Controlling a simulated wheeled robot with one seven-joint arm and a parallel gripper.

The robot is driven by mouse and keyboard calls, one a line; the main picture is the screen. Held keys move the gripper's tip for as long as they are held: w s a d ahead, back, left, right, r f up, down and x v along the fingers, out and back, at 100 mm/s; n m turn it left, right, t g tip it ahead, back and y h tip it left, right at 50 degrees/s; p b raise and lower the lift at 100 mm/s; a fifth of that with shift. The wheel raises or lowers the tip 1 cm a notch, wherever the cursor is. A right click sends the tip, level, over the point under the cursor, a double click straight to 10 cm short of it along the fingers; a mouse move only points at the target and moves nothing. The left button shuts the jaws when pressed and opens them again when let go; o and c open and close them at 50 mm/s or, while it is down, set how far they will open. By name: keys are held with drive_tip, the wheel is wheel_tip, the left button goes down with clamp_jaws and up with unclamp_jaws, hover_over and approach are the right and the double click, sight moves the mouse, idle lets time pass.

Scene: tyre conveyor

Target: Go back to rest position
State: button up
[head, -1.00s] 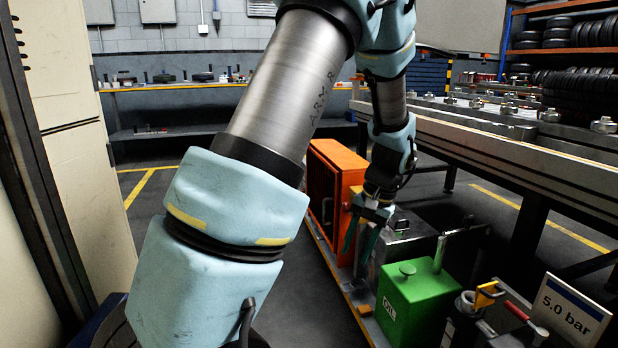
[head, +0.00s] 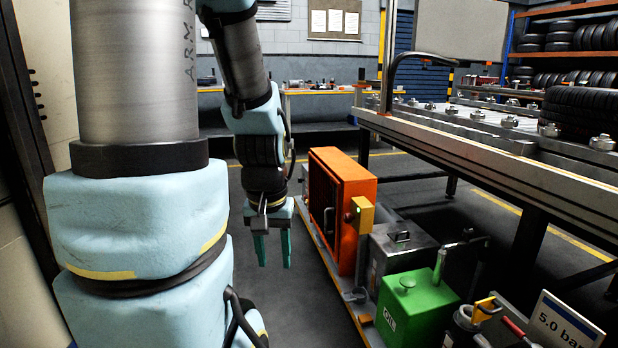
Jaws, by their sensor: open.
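My gripper (head: 273,262) hangs at the end of my arm, left of the orange cabinet. Its two green fingers point down and stand apart with nothing between them. It is over the dark floor, clear of the cabinet and of the low platform. My arm fills the left side of the head view and hides part of the back wall and floor.
An orange cabinet (head: 345,205), a grey metal box (head: 395,250) and a green box (head: 412,305) stand on a low platform. A "5.0 bar" sign (head: 566,325) is at front right. The conveyor (head: 480,140) runs along the right. A workbench (head: 330,91) stands at the back.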

wheel_tip(320, 180, up, 22)
drive_tip(key=p, duration=2)
drive_tip(key=shift+p, duration=0.4)
drive_tip(key=shift+o, duration=0.2)
